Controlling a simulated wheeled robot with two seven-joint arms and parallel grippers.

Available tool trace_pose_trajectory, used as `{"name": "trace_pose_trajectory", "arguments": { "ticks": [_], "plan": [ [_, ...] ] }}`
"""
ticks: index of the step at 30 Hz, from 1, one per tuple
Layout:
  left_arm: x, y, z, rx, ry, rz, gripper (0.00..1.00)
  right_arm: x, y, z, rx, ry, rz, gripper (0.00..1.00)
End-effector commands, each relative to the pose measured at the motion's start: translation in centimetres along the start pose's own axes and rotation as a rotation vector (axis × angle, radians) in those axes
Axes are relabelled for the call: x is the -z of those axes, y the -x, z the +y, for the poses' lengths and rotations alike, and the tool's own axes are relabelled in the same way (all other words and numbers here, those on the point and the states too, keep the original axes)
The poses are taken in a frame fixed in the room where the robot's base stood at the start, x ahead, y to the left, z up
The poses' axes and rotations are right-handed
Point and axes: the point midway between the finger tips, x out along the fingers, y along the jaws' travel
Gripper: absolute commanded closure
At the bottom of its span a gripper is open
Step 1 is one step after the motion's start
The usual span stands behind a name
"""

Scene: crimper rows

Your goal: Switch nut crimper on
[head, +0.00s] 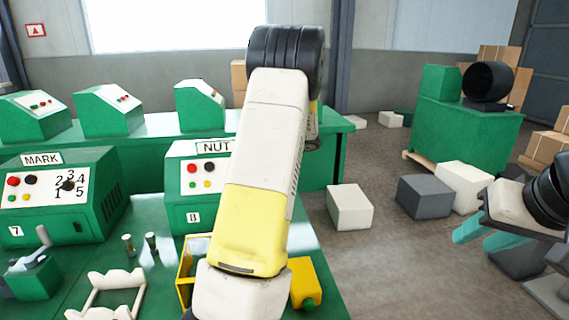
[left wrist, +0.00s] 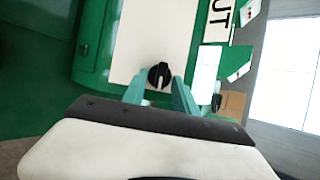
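The nut crimper (head: 182,213) is a green box with a white sloped panel and a "NUT" label (head: 216,147). In the left wrist view a black rotary knob (left wrist: 159,74) with a white pointer mark sits on the white panel. My left gripper (left wrist: 159,88) is open, its teal fingers either side of the knob; I cannot tell if they touch it. It is hidden in the head view. My right gripper (head: 487,233) looks open and empty, far right.
The mark crimper (head: 105,192) stands left of the nut crimper on the green table (head: 136,222). Small cylinders (head: 151,243), a white holder (head: 112,283) and a yellow bin (head: 184,272) lie in front. Boxes (head: 349,207) stand on the floor at right.

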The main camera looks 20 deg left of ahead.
Motion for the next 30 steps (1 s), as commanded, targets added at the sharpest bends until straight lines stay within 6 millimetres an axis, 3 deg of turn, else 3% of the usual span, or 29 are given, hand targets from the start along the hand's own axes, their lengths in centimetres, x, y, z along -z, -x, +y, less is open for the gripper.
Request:
{"name": "trace_pose_trajectory", "arguments": {
  "ticks": [7,18,30],
  "plan": [
    [0.1,1.1,0.0,0.0,0.001,0.002,0.65,0.0,0.0,0.0,0.0,0.0,0.0,0.64],
    [0.1,6.9,0.0,0.001,0.0,0.003,0.65,0.0,0.0,0.0,0.0,0.0,0.0,0.64],
    [0.0,7.8,0.0,0.0,0.0,0.0,0.65,0.0,0.0,0.0,0.0,0.0,0.0,0.64]
  ]
}}
